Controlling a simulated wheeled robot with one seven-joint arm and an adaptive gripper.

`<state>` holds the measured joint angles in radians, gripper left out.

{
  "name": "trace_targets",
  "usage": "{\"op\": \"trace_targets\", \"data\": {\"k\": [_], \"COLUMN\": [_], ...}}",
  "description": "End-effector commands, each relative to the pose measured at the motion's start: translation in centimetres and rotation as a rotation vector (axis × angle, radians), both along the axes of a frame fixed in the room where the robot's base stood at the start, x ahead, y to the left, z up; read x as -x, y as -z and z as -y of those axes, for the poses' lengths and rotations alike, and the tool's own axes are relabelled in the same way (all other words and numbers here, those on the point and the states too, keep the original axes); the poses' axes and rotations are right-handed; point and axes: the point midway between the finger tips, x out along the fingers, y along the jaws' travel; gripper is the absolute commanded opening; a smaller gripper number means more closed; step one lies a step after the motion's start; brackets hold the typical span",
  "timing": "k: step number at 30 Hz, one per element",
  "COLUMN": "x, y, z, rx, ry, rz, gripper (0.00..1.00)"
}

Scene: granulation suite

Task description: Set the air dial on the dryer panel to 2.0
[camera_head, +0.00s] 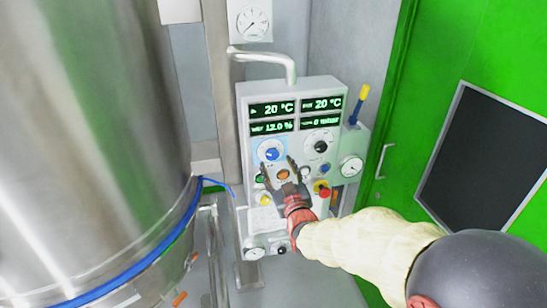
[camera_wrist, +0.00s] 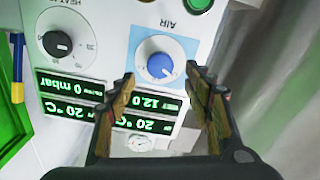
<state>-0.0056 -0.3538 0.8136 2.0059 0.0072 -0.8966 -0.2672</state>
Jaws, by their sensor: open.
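The dryer panel (camera_head: 294,95) is a light grey box with several green readouts. The air dial (camera_head: 272,154) is a blue knob on a light blue square at the panel's left. In the wrist view the air dial (camera_wrist: 160,65) shows upside down under the word AIR, with a white mark on its lower right; its setting is too small to read. My gripper (camera_head: 279,165) is in front of the panel just below the dial. In the wrist view my gripper's fingers (camera_wrist: 160,80) are apart, on either side of the dial in the picture, with nothing between them. I cannot tell how far they are from it.
A black dial (camera_head: 321,146), labelled HEATER in part, sits to the right. A large steel vessel (camera_head: 110,120) stands left. A green door (camera_head: 440,60) is right. A bent pipe (camera_head: 265,58) runs above the panel.

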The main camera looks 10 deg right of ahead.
Motion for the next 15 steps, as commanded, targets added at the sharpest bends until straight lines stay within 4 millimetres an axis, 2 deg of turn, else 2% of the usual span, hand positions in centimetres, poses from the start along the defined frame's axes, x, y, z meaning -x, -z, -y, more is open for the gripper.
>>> {"op": "trace_targets", "data": {"k": [3,9,15], "x": [-1.9,-4.4,-5.6], "y": [0.1,0.0,0.0], "z": [0.0,0.0,0.0], "rx": [0.0,-0.001,-0.001], "ry": [0.001,0.001,0.001], "rz": [-0.002,-0.002,-0.002], "gripper": [0.51,0.51,0.51]}}
